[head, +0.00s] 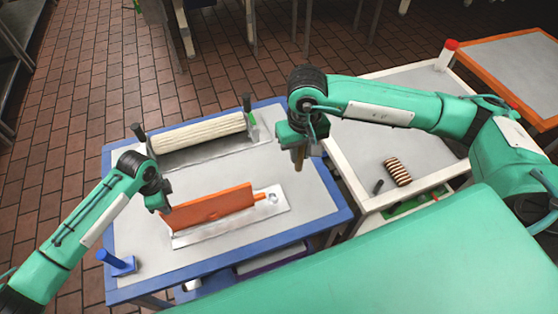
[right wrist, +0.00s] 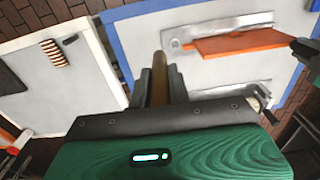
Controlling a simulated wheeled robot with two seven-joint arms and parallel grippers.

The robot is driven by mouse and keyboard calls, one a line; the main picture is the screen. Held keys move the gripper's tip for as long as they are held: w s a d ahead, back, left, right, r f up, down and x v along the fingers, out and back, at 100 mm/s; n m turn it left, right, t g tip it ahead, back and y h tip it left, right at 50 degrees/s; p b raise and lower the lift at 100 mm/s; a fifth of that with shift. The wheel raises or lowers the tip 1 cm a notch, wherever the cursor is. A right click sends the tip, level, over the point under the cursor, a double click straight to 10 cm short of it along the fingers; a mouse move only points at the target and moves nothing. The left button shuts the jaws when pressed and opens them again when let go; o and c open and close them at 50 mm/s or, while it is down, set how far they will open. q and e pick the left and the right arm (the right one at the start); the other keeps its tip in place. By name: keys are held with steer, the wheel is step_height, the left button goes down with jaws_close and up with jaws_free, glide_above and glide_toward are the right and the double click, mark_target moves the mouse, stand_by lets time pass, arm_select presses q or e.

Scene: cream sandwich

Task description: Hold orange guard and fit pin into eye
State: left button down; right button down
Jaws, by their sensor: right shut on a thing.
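The orange guard (head: 208,207) lies along a pale metal plate (head: 190,239) on the blue-edged table. A narrow orange tab at its right end points toward a small round eye (head: 272,199) on the plate. My left gripper (head: 163,208) is at the guard's left end; whether its jaws are closed on it is hidden. My right gripper (head: 300,150) is shut on a brown pin (head: 299,161), held upright above the table, to the right of the eye and apart from it. The pin (right wrist: 160,78) also shows between the jaws in the right wrist view, with the guard (right wrist: 240,42) beyond.
A ribbed cream roller (head: 198,132) lies at the table's back. A blue post (head: 117,262) stands at the front left. The white-edged table (head: 350,165) at right holds a striped cylinder (head: 397,172) and a small dark piece (head: 378,186).

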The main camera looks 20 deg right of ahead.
steer(key=w+a+f+m, duration=0.2)
steer(key=w+f, duration=0.2)
steer(key=f, duration=0.3)
steer(key=w+a+f+m, duration=0.2)
steer(key=w+f, duration=0.3)
steer(key=f, duration=0.3)
steer(key=m, duration=0.2)
glide_toward(273, 187)
steer(key=s, duration=0.1)
steer(key=shift+s+a+f, duration=0.1)
steer(key=shift+a+f, duration=0.1)
steer(key=shift+f, duration=1.25)
steer(key=shift+s+a+f, duration=0.1)
steer(key=shift+a+f, duration=0.05)
steer(key=shift+f, duration=1.25)
steer(key=shift+f, duration=0.15)
steer(key=shift+f, duration=0.4)
steer(key=c, duration=1.4)
jaws_free()
steer(key=shift+f, duration=0.1)
steer(key=shift+o, duration=0.4)
steer(key=shift+s+d, duration=0.1)
